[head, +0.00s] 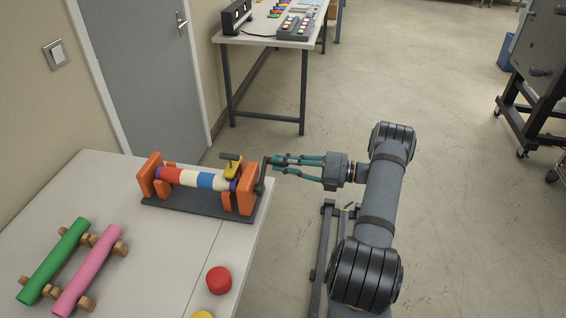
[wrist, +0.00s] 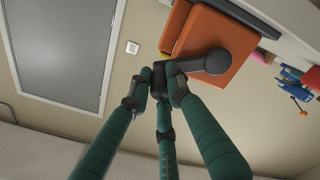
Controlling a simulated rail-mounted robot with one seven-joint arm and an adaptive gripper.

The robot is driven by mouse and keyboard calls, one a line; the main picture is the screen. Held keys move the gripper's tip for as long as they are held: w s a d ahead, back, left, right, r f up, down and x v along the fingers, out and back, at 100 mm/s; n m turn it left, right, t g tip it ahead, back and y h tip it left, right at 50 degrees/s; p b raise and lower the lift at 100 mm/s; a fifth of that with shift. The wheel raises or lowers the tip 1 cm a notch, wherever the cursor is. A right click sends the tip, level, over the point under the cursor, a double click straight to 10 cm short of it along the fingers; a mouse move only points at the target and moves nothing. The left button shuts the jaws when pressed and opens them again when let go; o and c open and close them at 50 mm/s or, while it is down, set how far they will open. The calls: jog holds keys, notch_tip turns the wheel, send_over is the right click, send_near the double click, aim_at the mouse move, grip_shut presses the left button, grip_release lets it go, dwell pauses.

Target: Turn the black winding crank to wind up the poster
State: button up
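The black winding crank (head: 261,178) is on the right end of a winder with orange end blocks (head: 247,190) and a dark base (head: 190,208). A roll banded in red, white and blue (head: 205,181), the poster perhaps, lies between the blocks. My gripper (head: 277,164) comes from the right, its teal fingers drawn together at the crank's handle. In the wrist view the crank arm (wrist: 205,64) crosses the orange block, and my fingertips close around the dark handle (wrist: 178,91). The fingers partly hide the handle.
A yellow part with a dark lever (head: 233,165) is at the winder's back right. Green (head: 55,260) and pink (head: 88,270) rolls rest on wooden supports at the front left. A red round piece (head: 219,280) lies on the white table (head: 150,270). Floor right of the table is mostly clear.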

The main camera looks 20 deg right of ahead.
jog(key=o, duration=0.5)
jog(key=shift+c, duration=0.2)
jog(key=v, duration=1.2)
jog(key=shift+f, duration=0.1)
jog(key=x, duration=1.2)
jog(key=shift+r, duration=0.2)
jog(key=shift+s, duration=0.1)
